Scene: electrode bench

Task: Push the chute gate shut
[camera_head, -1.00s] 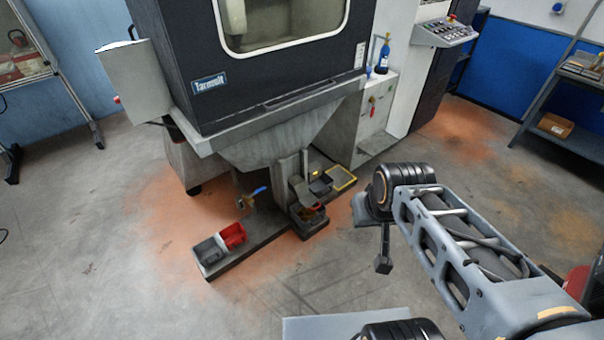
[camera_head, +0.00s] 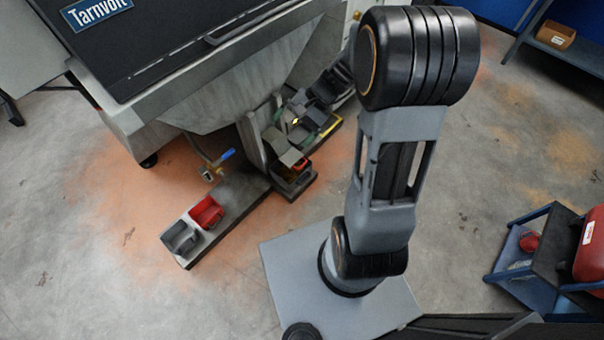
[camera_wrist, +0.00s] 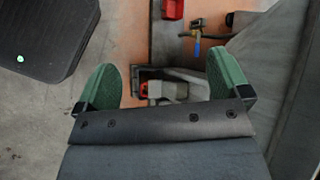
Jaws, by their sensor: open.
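The grey metal chute (camera_head: 284,150) comes down beneath the machine's hopper, with a sloped plate over a small dark bin (camera_head: 292,184) holding something red-orange. I cannot clearly single out the gate from the chute plates. In the wrist view the chute (camera_wrist: 186,90) lies below and beyond my fingers, with the bin (camera_wrist: 150,84) beside it. My gripper (camera_wrist: 164,82) has two green fingertips, spread wide with nothing between them. In the head view my gripper (camera_head: 304,122) is just behind and right of the chute, partly overlapping the clutter there. Contact cannot be told.
A red bin (camera_head: 206,212) and a grey bin (camera_head: 180,238) stand on the low beam to the left. A blue-handled valve (camera_head: 226,155) sticks out left of the chute. The hopper (camera_head: 200,90) overhangs from above. Floor in front is clear.

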